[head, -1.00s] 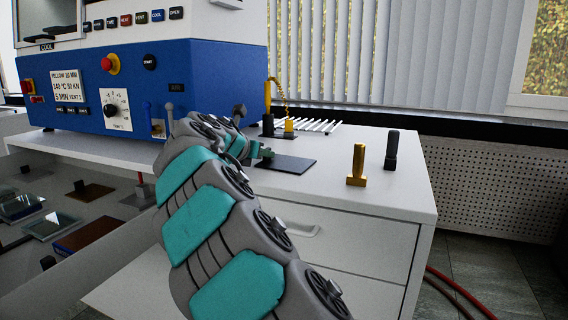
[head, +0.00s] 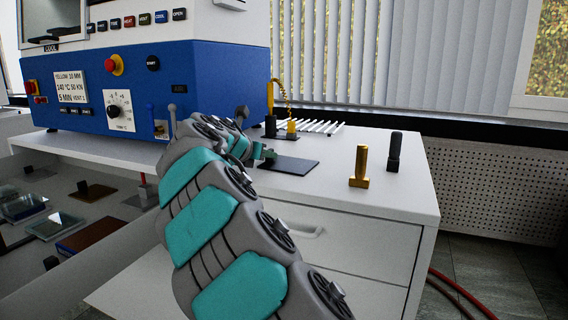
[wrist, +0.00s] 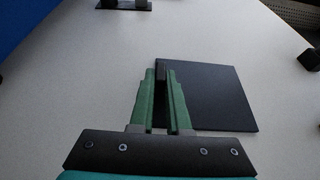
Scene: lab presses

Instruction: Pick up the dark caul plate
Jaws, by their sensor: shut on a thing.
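The dark caul plate (head: 292,165) is a flat, near-black square at the white cabinet top, right of the blue press. The wrist view shows it large (wrist: 222,98). My gripper (wrist: 160,72) has its green fingers closed around a small dark upright grip at the plate's left side. In the head view my gripper (head: 264,154) is at the plate's left edge, partly hidden behind my arm. The plate looks level, on or very close to the cabinet top; I cannot tell if there is a gap.
The blue press (head: 130,85) stands behind left. A gold post (head: 359,168) and a black post (head: 395,152) stand to the right. A rack of light rods (head: 312,127) lies behind the plate.

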